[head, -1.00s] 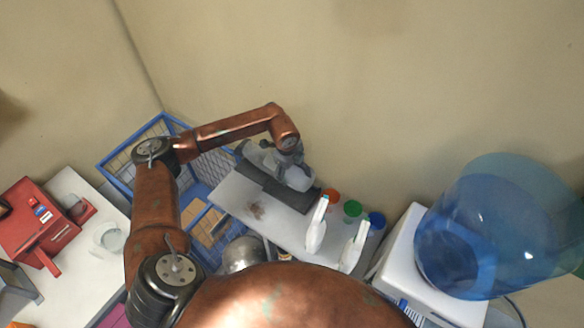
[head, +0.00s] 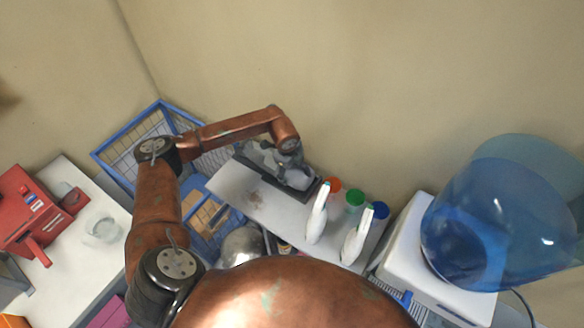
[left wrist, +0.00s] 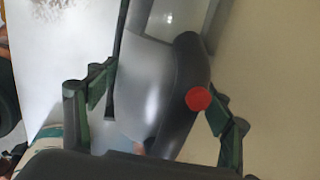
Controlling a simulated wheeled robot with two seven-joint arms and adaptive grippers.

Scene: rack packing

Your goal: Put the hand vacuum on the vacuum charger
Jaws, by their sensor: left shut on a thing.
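The hand vacuum has a grey body with a dark handle and a red button. It fills the middle of the left wrist view (left wrist: 150,85) and shows in the head view (head: 298,179) at the back of the white shelf. My left gripper (left wrist: 155,115) is shut on it, with a finger on each side. In the head view my arm and gripper partly cover the vacuum. A long dark base, which looks like the vacuum charger (head: 305,197), lies under and beside the vacuum. I cannot tell whether they touch. My right gripper is not in view.
Two white spray bottles (head: 317,222) and red, green and blue capped containers (head: 355,199) stand right of the vacuum on the white shelf (head: 236,190). A blue crate (head: 160,108) is at left. A large blue water bottle (head: 500,225) stands right.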

